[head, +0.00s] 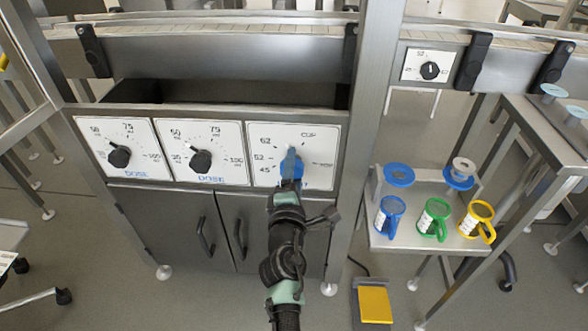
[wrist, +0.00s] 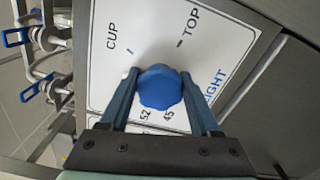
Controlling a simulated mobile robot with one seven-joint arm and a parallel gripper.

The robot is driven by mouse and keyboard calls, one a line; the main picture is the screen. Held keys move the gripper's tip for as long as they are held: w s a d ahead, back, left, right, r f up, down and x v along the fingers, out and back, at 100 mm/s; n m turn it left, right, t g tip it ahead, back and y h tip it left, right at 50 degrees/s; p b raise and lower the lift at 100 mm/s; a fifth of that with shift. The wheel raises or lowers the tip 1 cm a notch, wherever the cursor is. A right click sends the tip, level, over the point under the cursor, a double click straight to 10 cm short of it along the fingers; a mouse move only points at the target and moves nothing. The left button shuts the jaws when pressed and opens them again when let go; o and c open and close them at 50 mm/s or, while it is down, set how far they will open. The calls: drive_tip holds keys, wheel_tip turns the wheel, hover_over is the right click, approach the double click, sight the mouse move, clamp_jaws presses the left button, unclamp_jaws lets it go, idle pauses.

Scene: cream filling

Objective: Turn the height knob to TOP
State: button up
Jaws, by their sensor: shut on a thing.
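The height knob (wrist: 160,90) is a blue, scalloped knob on a white panel (wrist: 110,60) marked CUP, TOP, 52 and 45. In the wrist view it sits between the two blue fingers of my gripper (wrist: 157,78), which is shut on it. TOP is printed beyond the knob to the right and CUP to the left. A small white spot shows by the left fingertip; I cannot tell clearly where the knob points. In the head view my gripper (head: 291,178) reaches up to the right-hand panel (head: 262,150) and hides most of the knob.
Two panels marked DOSE, with black knobs (head: 119,157) (head: 200,161), lie left of the height panel. A small dial (head: 430,70) is at upper right. A side shelf (head: 400,240) holds blue, green and yellow mugs. A yellow pedal (head: 374,304) stands on the floor.

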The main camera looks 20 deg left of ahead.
drive_tip(key=m, duration=0.3)
drive_tip(key=m+b, duration=0.1)
drive_tip(key=m, duration=0.1)
drive_tip(key=shift+a+f+m, duration=0.1)
drive_tip(key=shift+f+m, duration=0.15)
drive_tip(key=shift+m, duration=0.05)
drive_tip(key=m+b, duration=0.1)
drive_tip(key=m, duration=0.4)
drive_tip(key=shift+f+b, duration=0.1)
drive_tip(key=shift+b, duration=0.3)
drive_tip(key=m+b, duration=0.1)
drive_tip(key=m, duration=0.2)
drive_tip(key=m+b, duration=0.1)
drive_tip(key=m, duration=0.2)
drive_tip(key=shift+s+a+m, duration=0.1)
drive_tip(key=shift+a+m, duration=0.1)
drive_tip(key=shift+m, duration=0.1)
drive_tip(key=m+b, duration=0.1)
drive_tip(key=m, duration=0.4)
drive_tip(key=o, duration=1.4)
drive_tip(key=shift+c, duration=0.2)
